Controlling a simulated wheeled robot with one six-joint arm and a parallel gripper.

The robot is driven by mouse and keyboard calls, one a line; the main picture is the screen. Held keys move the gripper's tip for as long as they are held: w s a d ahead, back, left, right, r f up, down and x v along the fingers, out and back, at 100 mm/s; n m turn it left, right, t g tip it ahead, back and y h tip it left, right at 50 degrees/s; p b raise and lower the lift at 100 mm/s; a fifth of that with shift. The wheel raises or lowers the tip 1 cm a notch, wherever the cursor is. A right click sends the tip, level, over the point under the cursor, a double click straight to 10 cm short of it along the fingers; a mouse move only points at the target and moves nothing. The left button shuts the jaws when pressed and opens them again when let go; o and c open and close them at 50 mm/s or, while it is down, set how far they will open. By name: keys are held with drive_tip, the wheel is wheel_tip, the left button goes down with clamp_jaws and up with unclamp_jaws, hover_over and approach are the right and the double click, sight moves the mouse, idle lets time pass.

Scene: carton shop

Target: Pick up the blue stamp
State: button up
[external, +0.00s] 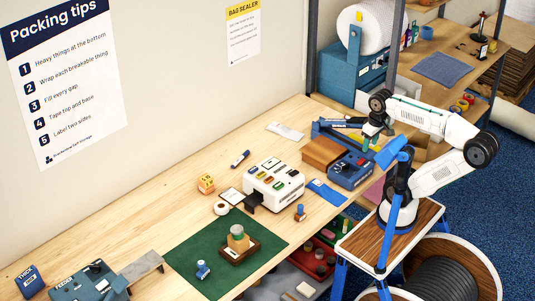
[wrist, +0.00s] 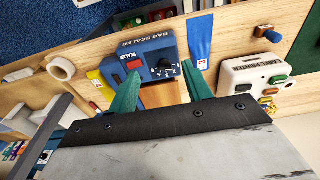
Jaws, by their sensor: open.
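A small blue-and-brown stamp-like piece (external: 300,213) stands on the workbench in front of the white label printer in the external view. It also shows as a brown knob with a blue part (wrist: 267,34) at the upper right of the wrist view. A second small blue-and-white piece (external: 202,270) sits on the green mat; I cannot tell its exact kind. My gripper (external: 373,133) is raised over the blue bag sealer end of the bench, well away from both pieces. Its green fingers (wrist: 161,69) are apart with nothing between them.
The bag sealer (external: 351,171) shows beyond my fingers in the wrist view (wrist: 146,56). A blue strip (external: 327,193) lies between it and the label printer (external: 274,183). The green mat (external: 190,252) carries a wooden block.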

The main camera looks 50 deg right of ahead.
drive_tip(key=w+a+r+m+t+y, duration=0.15)
drive_tip(key=w+a+r+t, duration=0.25)
drive_tip(key=w+a, duration=0.5)
drive_tip(key=w+a+r+t+y, duration=0.35)
drive_tip(key=w+a, duration=0.45)
drive_tip(key=a, duration=0.4)
drive_tip(key=w+a+r+m+t+y, duration=0.1)
drive_tip(key=w+a+r+t, duration=0.4)
drive_tip(key=w+a, duration=0.4)
drive_tip(key=m+g+h, duration=0.4)
drive_tip(key=m+h, duration=0.3)
drive_tip(key=h, duration=0.8)
hover_over(301, 210)
drive_tip(key=s+a, duration=0.2)
drive_tip(key=a, duration=0.1)
wheel_tip(301, 210, down, 12)
drive_tip(key=shift+n+h, duration=0.25)
drive_tip(key=shift+h, duration=0.05)
drive_tip(key=f, duration=1.9)
drive_tip(key=shift+s+d+f, duration=0.1)
drive_tip(key=shift+d+f, duration=0.15)
drive_tip(key=shift+d, duration=0.05)
drive_tip(key=shift+d+f, duration=0.15)
drive_tip(key=shift+f, duration=0.05)
drive_tip(key=shift+x, duration=2.4)
drive_tip(key=shift+c, duration=0.2)
clamp_jaws()
